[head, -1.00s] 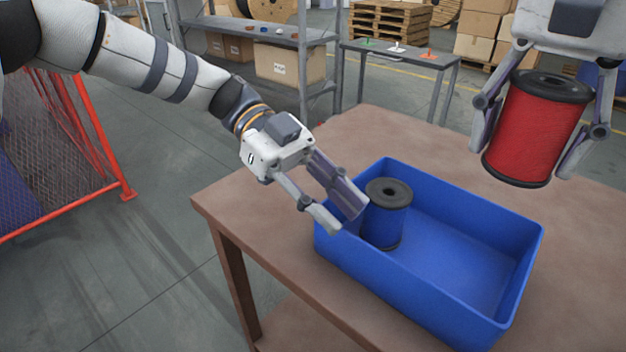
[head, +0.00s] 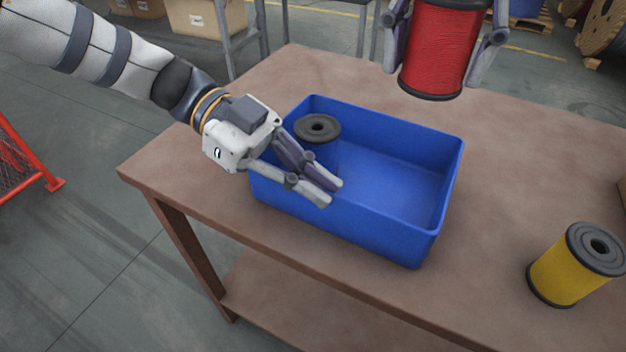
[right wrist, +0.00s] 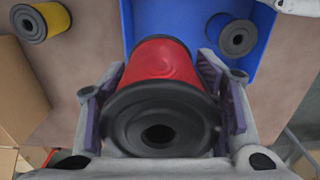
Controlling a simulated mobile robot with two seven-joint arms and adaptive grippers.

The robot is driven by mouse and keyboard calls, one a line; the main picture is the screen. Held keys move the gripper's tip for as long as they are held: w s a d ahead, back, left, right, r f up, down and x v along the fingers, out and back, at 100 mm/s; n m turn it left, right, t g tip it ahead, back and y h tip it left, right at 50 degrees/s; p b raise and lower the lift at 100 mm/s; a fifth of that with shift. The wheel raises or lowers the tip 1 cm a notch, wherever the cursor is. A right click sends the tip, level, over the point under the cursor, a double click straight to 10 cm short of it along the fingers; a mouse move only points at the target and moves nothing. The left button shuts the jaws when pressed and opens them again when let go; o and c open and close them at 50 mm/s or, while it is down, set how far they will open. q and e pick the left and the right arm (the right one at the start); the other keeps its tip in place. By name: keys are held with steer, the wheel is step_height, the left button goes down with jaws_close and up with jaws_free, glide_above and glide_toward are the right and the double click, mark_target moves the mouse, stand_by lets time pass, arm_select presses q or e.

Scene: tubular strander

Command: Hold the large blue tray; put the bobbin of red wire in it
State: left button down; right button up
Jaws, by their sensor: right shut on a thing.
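The large blue tray (head: 400,190) stands on the brown table. My left gripper (head: 332,192) is at the tray's near left side, its fingers reaching over the rim; I cannot tell whether they pinch the wall. The bobbin of red wire (head: 440,48), with black flanges, is upright in my right gripper (head: 437,78), shut on it with a finger on each side. It is held in the air, beyond the tray's far wall in the head view. In the right wrist view the red bobbin (right wrist: 162,62) fills the middle, and the tray (right wrist: 185,20) lies beyond it.
A blue bobbin with a dark flange (head: 317,128) stands in the tray's left end; the tray's right part is empty. A yellow bobbin (head: 565,275) stands on the table (head: 490,170) at the right. A red-framed mesh fence (head: 25,165) is at the far left.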

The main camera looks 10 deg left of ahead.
mark_target(395, 202)
steer(key=shift+f, duration=4.85)
steer(key=shift+f, duration=4.65)
steer(key=o, duration=1.5)
steer(key=shift+o, duration=0.2)
arm_select(q)
steer(key=c, duration=1.7)
jaws_free()
arm_select(e)
step_height(395, 202, up, 12)
